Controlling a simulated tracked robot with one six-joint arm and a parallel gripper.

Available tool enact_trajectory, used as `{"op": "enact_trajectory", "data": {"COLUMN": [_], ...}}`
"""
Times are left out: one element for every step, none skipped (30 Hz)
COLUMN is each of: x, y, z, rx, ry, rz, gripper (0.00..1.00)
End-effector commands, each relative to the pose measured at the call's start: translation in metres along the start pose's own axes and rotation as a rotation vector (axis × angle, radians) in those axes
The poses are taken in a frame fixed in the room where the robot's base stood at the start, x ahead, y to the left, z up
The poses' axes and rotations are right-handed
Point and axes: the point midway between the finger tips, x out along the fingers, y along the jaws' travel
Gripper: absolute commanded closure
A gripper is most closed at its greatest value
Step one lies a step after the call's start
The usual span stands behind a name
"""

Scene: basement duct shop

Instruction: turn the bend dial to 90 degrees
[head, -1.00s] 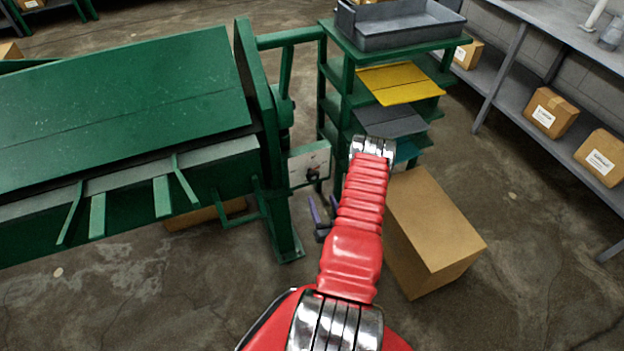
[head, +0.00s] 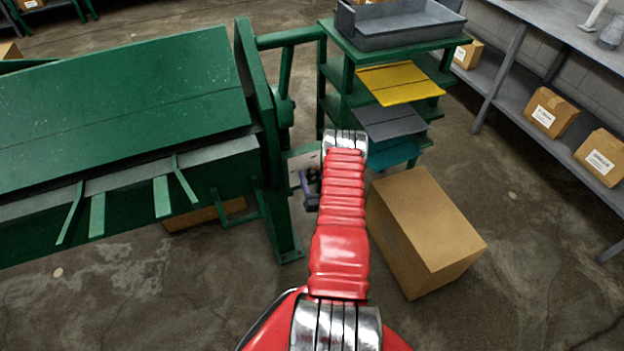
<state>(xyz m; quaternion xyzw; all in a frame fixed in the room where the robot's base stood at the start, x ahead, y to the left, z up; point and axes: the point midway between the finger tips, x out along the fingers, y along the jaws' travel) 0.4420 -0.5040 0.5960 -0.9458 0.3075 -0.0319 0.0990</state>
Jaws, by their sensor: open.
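The bend dial's pale panel (head: 300,162) is at the right end of the green bending machine (head: 120,110), partly covered by my red arm. The dark dial (head: 313,173) shows only as a small patch on the panel, mostly hidden by my gripper and arm; its pointer and marks cannot be read. My gripper (head: 309,188), with dark purplish fingers, is open and right by the dial, just left of my forearm. Whether the fingers are around the dial or only in front of it, or touch it, I cannot tell.
A large cardboard box (head: 425,230) stands on the floor right of my arm. A green rack (head: 335,100) with yellow, grey and teal sheets and a grey tray (head: 405,30) on top stands behind. Shelving (head: 490,75) with boxes lines the right wall.

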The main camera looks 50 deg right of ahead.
Motion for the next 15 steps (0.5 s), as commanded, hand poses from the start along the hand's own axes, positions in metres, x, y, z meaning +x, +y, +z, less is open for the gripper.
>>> {"op": "enact_trajectory", "data": {"x": [0.0005,0.0006,0.0005,0.0004,0.0004,0.0004,0.0003,0.0003,0.0002,0.0002,0.0002,0.0002,0.0001,0.0001,0.0001], "y": [0.0000,0.0000,0.0000,0.0000,0.0000,-0.0001,-0.0001,-0.0001,-0.0001,-0.0001,-0.0001,-0.0001,-0.0001,-0.0001,-0.0001], "z": [0.0001,0.0001,0.0001,0.0001,0.0001,0.0001,0.0001,0.0001,0.0001,0.0001,0.0001,0.0001,0.0001,0.0001,0.0001], "rx": [0.000,0.000,0.000,0.000,0.000,0.000,0.000,0.000,0.000,0.000,0.000,0.000,0.000,0.000,0.000], "ry": [0.000,0.000,0.000,0.000,0.000,0.000,0.000,0.000,0.000,0.000,0.000,0.000,0.000,0.000,0.000], "rz": [0.000,0.000,0.000,0.000,0.000,0.000,0.000,0.000,0.000,0.000,0.000,0.000,0.000,0.000,0.000], "gripper": [0.44,0.44,0.44,0.44,0.44,0.44,0.44,0.46,0.49,0.51,0.53,0.56,0.58,0.60,0.63]}}
